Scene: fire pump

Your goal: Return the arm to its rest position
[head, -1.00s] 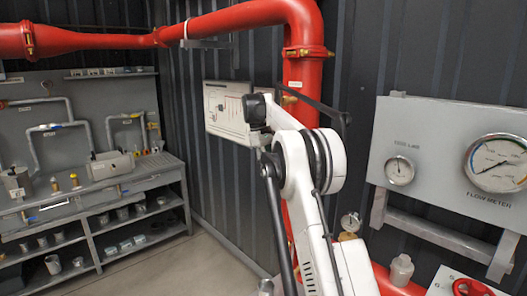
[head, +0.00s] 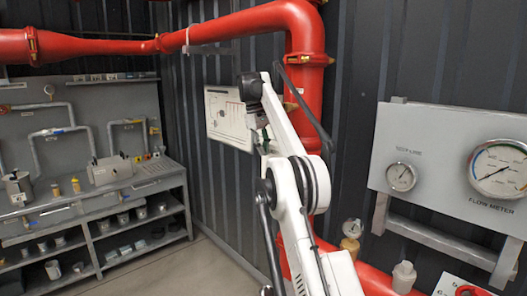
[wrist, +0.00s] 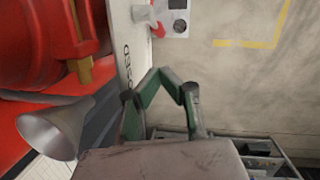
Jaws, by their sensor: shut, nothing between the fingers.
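My white arm (head: 290,140) rises from the bottom of the head view, with its elbow (head: 305,185) in front of the red pipe. Its upper link leans up and left to the black wrist (head: 250,88). The wrist is raised in front of a white wall board. In the wrist view my gripper (wrist: 160,74) shows two bent green-grey fingers with their tips together and nothing held. In the head view the fingers are small and partly hidden by the arm.
A large red pipe (head: 304,80) runs along the wall behind my arm. A gauge panel (head: 440,150) is at right. A shelved workbench (head: 90,215) with fittings is at left. The wrist view shows a grey cone (wrist: 52,130) and open floor (wrist: 245,75) with yellow lines.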

